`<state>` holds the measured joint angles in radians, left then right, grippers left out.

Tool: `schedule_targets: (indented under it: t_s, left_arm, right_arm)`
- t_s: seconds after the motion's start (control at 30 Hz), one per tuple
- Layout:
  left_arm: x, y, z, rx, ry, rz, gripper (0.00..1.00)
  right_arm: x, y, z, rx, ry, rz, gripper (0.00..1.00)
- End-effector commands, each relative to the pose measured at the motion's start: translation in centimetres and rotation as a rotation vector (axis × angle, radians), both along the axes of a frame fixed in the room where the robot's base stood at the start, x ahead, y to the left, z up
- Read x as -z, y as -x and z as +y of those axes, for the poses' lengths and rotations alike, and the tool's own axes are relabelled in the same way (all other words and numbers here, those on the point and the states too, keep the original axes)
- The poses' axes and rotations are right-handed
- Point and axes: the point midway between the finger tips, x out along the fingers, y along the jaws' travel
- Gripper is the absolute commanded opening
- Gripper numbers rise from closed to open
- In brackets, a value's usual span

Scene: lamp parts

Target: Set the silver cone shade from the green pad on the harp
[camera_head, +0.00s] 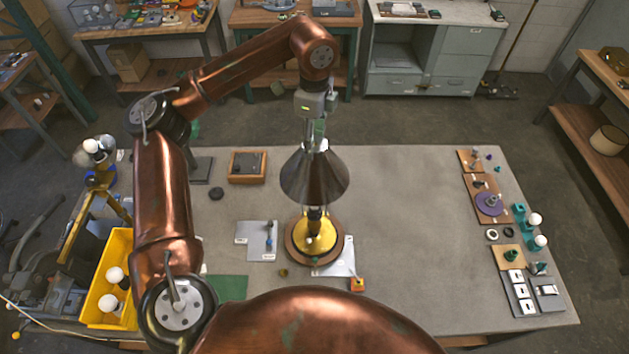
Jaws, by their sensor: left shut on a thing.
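The silver cone shade (315,176) is upright, wide end down, over the lamp. My left gripper (314,138) points down from above and is shut on the top of the shade. The lamp has a brass base (316,236) on a round wooden plinth (295,252), in the middle of the table. The harp is hidden by the shade, so I cannot tell whether the shade rests on it. The green pad (230,288) at the table's front left is partly behind my arm, and its visible part is bare. My right gripper is out of view.
The grey table (410,190) is clear to the right of the lamp. Its right edge holds trays, bulbs and a purple disc (489,204). A yellow bin (118,250) with bulbs is at the left. A wooden box (247,168) and a white card (257,240) lie left of the lamp.

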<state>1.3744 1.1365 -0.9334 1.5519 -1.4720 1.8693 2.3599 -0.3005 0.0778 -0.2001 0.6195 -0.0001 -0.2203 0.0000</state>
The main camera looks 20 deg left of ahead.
Motion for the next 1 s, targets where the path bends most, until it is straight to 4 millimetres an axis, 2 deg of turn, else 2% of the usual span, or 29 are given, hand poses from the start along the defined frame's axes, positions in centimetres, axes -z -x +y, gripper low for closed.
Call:
schedule_targets:
  t_s: [0.67,1.0]
  left_arm:
    - [3.7,0.0,0.0,0.0,0.001,-0.001,0.0]
    - [3.9,0.0,0.0,0.0,0.001,-0.001,0.0]
  right_arm:
    - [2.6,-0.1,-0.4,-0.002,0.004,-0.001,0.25]
    - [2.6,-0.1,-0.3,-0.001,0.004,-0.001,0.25]
